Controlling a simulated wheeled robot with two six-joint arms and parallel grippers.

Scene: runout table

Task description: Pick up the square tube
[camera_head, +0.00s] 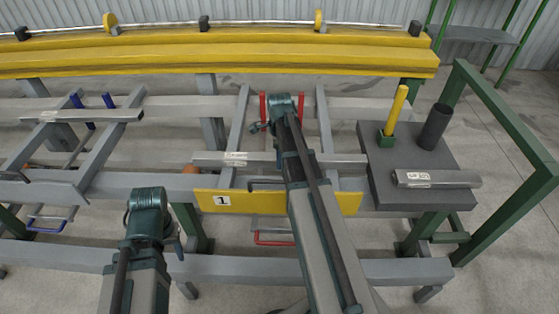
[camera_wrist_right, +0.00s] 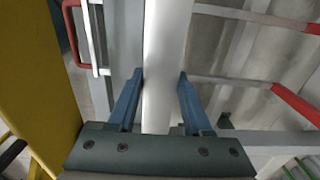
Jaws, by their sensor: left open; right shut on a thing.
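A long grey square tube (camera_head: 345,158) with a paper label lies across the grey rails in the middle of the head view; my right arm hides part of it. My right gripper (camera_wrist_right: 162,76) has its blue fingers on both sides of this pale tube (camera_wrist_right: 166,30), touching it, in the right wrist view. The head view hides those fingers behind my right arm. I cannot tell whether the tube is clear of the rails. My left arm is at the lower left, apart from the tube; its fingers do not show.
A yellow plate marked 1 (camera_head: 210,200) is in front of the tube. A dark block (camera_head: 385,185) at right carries another labelled bar (camera_head: 440,179), a dark cylinder (camera_head: 436,126) and a yellow stick (camera_head: 396,108). A yellow beam (camera_head: 250,57) runs behind.

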